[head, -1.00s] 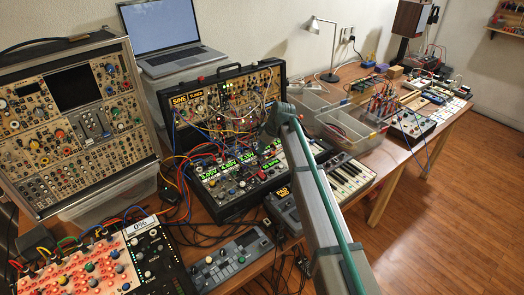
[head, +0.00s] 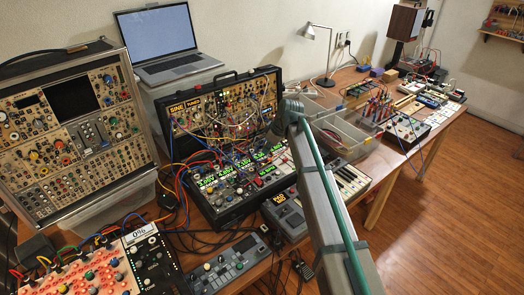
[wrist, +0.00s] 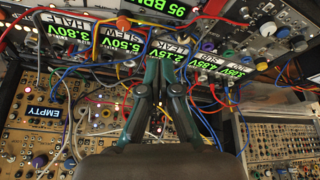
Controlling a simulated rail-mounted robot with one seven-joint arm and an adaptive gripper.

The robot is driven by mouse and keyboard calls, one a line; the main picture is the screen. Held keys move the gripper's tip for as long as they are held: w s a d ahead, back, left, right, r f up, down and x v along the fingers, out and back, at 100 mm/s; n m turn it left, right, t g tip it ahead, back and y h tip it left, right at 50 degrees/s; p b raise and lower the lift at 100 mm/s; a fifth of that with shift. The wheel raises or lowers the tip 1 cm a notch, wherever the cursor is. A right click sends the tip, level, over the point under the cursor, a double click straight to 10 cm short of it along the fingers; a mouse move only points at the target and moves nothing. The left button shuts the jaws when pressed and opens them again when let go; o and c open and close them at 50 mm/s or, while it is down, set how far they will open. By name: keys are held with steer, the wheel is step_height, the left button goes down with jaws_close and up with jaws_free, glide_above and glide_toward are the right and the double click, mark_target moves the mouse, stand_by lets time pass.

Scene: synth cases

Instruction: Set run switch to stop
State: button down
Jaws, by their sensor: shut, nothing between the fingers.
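The black synth case (head: 240,212) stands open left of centre in the head view, its lower panel carrying several green readouts. In the wrist view the panel appears upside down, with a 95 BPM readout (wrist: 160,10) at the top edge and a row of voltage readouts below it, including 5.50V (wrist: 122,42) and 2.15V (wrist: 174,50). I cannot pick out the run switch for certain in either view. My gripper (wrist: 165,62) is shut and empty, its tips in front of the panel near the 2.15V readout; contact cannot be told. In the head view my gripper is not visible.
A laptop (head: 168,45) stands behind the case. A large tan modular rack (head: 65,140) is at left; small keyboards and clear bins (head: 345,133) lie right. Floor at right is clear.

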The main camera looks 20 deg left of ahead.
steer(key=shift+s+d+r+p, duration=0.2)
steer(key=shift+d+r, duration=0.2)
steer(key=shift+r, duration=0.15)
steer(key=shift+s+d+r+p, duration=0.1)
steer(key=shift+s+d+r, duration=0.05)
steer(key=shift+d+r, duration=0.35)
steer(key=shift+a, duration=0.1)
